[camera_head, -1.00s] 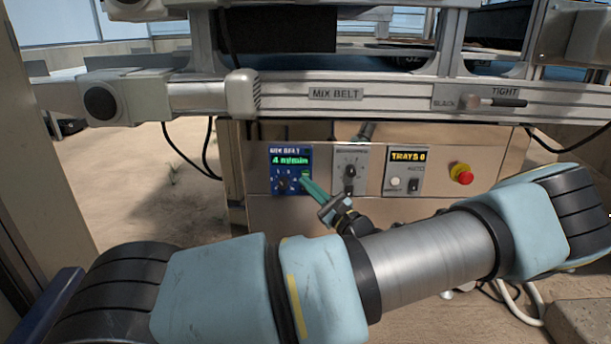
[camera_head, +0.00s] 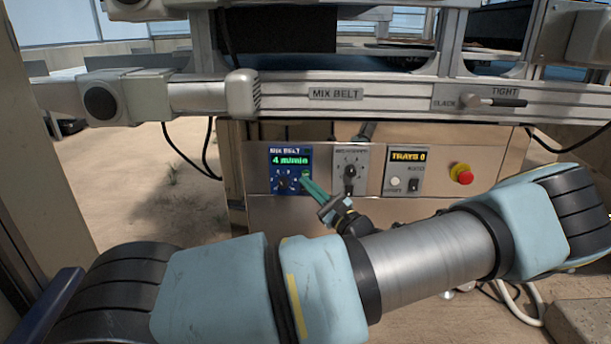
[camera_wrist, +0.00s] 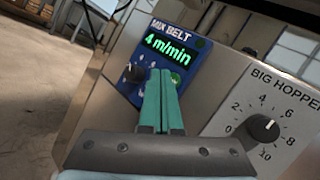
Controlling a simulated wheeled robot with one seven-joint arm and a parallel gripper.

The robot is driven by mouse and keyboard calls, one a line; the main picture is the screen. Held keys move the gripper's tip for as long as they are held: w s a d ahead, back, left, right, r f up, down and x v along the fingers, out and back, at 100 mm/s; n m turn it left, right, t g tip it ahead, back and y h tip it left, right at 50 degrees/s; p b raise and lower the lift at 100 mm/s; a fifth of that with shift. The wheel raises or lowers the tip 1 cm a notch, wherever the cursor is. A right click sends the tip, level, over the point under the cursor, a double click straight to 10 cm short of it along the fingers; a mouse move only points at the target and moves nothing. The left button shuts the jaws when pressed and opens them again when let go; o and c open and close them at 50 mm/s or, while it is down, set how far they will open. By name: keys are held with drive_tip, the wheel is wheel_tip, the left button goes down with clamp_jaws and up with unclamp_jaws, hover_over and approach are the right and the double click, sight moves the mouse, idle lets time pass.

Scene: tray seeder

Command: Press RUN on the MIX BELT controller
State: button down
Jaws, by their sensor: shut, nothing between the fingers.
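The MIX BELT controller (camera_head: 291,159) is a blue box on the metal front panel, left of the other controls. Its green display reads "4 m/min". In the wrist view the controller (camera_wrist: 150,90) shows a black knob (camera_wrist: 133,72) at left and a green button (camera_wrist: 175,78) at right, partly hidden by my fingers. I cannot read the button's label. My gripper (camera_head: 304,179) has green fingers, shut and empty, with the tips at the green button. In the wrist view the shut fingers (camera_wrist: 161,75) overlap the button's left edge; I cannot tell whether they touch it.
Right of the controller are a grey panel with a dial (camera_head: 350,171), marked BIG HOPPER in the wrist view, a TRAYS panel (camera_head: 406,171) and a red stop button (camera_head: 465,177). A metal rail (camera_head: 400,98) with a SLACK/TIGHT lever (camera_head: 495,102) runs above. Cables hang at left.

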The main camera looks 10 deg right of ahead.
drive_tip(key=shift+w, duration=0.1)
drive_tip(key=shift+w+d+p, duration=0.1)
drive_tip(key=shift+w+p, duration=0.25)
